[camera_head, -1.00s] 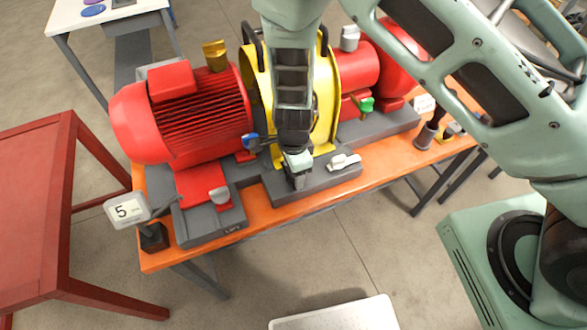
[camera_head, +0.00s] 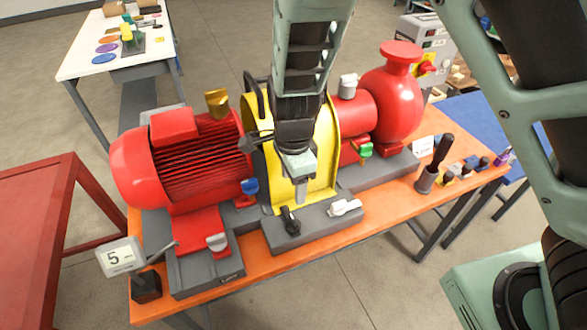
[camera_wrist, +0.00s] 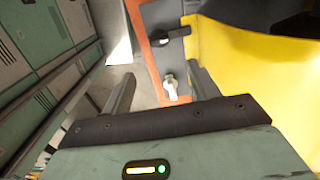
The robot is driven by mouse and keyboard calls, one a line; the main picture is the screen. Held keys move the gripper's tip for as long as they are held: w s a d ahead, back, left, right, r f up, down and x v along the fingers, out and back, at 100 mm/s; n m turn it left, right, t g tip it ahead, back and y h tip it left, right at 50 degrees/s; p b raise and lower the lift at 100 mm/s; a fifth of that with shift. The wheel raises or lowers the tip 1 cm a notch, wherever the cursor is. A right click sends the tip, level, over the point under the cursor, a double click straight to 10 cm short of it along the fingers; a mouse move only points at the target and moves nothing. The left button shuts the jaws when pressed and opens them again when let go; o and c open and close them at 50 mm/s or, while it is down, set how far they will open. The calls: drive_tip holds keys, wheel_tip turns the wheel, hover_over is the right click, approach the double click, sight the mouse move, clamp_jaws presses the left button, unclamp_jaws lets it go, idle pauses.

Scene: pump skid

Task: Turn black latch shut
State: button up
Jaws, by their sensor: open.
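The black latch (camera_head: 289,220) sits on the grey base at the foot of the yellow guard. Its handle points toward the front edge of the base in the head view. In the wrist view the black latch (camera_wrist: 168,38) lies on the grey strip, its arm reaching toward the yellow guard. My gripper (camera_head: 301,192) hangs above and slightly right of the latch, apart from it. In the wrist view my gripper (camera_wrist: 160,92) has its fingers spread and empty. The white latch (camera_head: 345,207) is to the right; the white latch (camera_wrist: 170,86) appears between the fingers in the wrist view.
The yellow guard (camera_head: 325,150) stands close behind my gripper. A red motor (camera_head: 185,155) is left and a red pump (camera_head: 392,108) right. A blue handle (camera_head: 249,187) and a green handle (camera_head: 365,150) stick out nearby. The front orange edge (camera_head: 345,235) is clear.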

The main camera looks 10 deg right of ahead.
wheel_tip(320, 180, up, 4)
drive_tip(key=shift+f, duration=0.1)
idle(0.6)
